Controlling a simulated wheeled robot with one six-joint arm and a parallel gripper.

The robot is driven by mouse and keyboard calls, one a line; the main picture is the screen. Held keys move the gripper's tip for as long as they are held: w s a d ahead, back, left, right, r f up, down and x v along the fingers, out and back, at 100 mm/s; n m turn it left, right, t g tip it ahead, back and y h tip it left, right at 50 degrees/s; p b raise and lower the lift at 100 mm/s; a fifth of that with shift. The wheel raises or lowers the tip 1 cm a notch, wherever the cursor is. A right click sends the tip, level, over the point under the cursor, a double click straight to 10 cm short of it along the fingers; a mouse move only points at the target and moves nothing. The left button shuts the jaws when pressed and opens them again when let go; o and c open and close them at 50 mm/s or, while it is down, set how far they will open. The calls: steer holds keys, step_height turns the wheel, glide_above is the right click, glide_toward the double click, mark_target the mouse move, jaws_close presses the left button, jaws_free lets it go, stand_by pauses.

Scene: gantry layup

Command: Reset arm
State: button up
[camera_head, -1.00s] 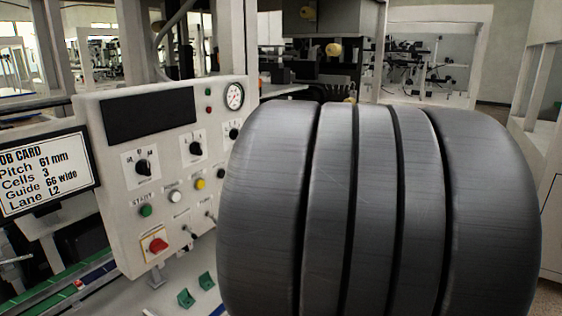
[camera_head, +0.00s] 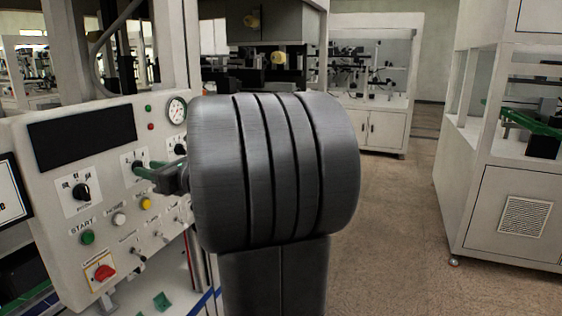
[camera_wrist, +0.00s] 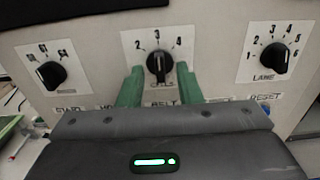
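My gripper (camera_wrist: 158,74) shows in the wrist view with two green fingers spread apart and nothing held between them. The middle black knob (camera_wrist: 158,62), marked 2, 3, 4, appears between and beyond the fingertips; its pointer seems to face 3. I cannot tell whether the fingers touch the panel. In the head view, my gripper (camera_head: 150,170) reaches left toward the light control panel (camera_head: 60,215), in front of the middle knob. My large grey arm link hides the panel's right part.
In the wrist view a left knob (camera_wrist: 50,73) and a LANE knob (camera_wrist: 273,58) flank the middle one. In the head view, START, white and yellow buttons and a red switch (camera_head: 101,272) sit lower on the panel. Open floor (camera_head: 395,230) lies right, before a white cabinet (camera_head: 510,200).

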steer(key=shift+w+a, duration=0.15)
steer(key=shift+a, duration=0.3)
